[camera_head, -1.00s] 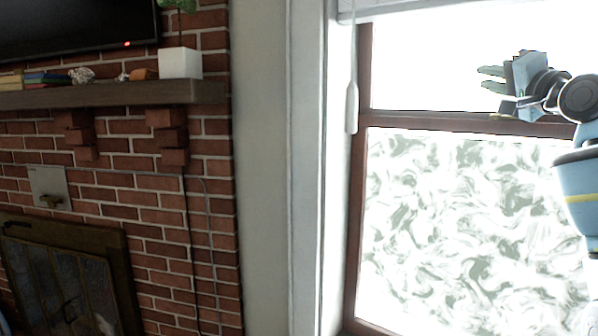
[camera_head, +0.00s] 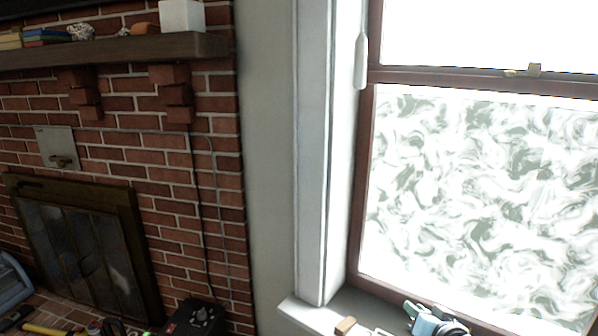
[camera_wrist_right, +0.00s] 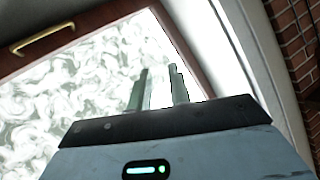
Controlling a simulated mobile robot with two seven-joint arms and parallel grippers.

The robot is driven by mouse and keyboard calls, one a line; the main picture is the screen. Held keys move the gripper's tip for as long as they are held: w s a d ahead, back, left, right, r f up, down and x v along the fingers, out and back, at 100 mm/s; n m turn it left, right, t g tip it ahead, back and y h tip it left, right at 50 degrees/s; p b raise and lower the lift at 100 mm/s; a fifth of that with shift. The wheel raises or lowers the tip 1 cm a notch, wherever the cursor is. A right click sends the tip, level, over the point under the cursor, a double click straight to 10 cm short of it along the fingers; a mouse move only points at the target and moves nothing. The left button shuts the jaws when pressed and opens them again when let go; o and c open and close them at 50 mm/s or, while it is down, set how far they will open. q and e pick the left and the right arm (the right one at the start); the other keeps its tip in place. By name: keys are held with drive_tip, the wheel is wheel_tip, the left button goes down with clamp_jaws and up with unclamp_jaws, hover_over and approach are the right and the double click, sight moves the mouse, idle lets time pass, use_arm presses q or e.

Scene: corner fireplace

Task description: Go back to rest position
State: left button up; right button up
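My right gripper (camera_head: 412,308) shows at the bottom edge of the head view, low in front of the window near the sill. Its arm is mostly out of the frame. In the right wrist view its two fingers (camera_wrist_right: 158,72) stand apart with a gap between them. Nothing is held there. My left gripper is not seen in the head view.
A window (camera_head: 480,190) with a white sill (camera_head: 310,314) is on the right; a small brown block (camera_head: 345,326) lies on the sill. A brick fireplace with a wooden mantel (camera_head: 110,50) is on the left. A dark box (camera_head: 195,318) stands below.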

drive_tip(key=s+a+f+n+g, duration=0.1)
drive_tip(key=s+a+f, duration=0.1)
drive_tip(key=s+f, duration=0.7)
drive_tip(key=s+a+f+n+g, duration=0.2)
drive_tip(key=s+f, duration=0.6)
drive_tip(key=s, duration=0.2)
drive_tip(key=s+a+f+n, duration=0.1)
drive_tip(key=s+f, duration=0.1)
drive_tip(key=s, duration=0.7)
drive_tip(key=s+a+f+n+g, duration=0.1)
drive_tip(key=s+a+f, duration=0.1)
drive_tip(key=s, duration=0.7)
drive_tip(key=shift+s+f+g, duration=0.3)
drive_tip(key=shift+s+f, duration=0.1)
drive_tip(key=shift+f, duration=0.05)
drive_tip(key=shift+a, duration=0.1)
drive_tip(key=shift+c, duration=0.4)
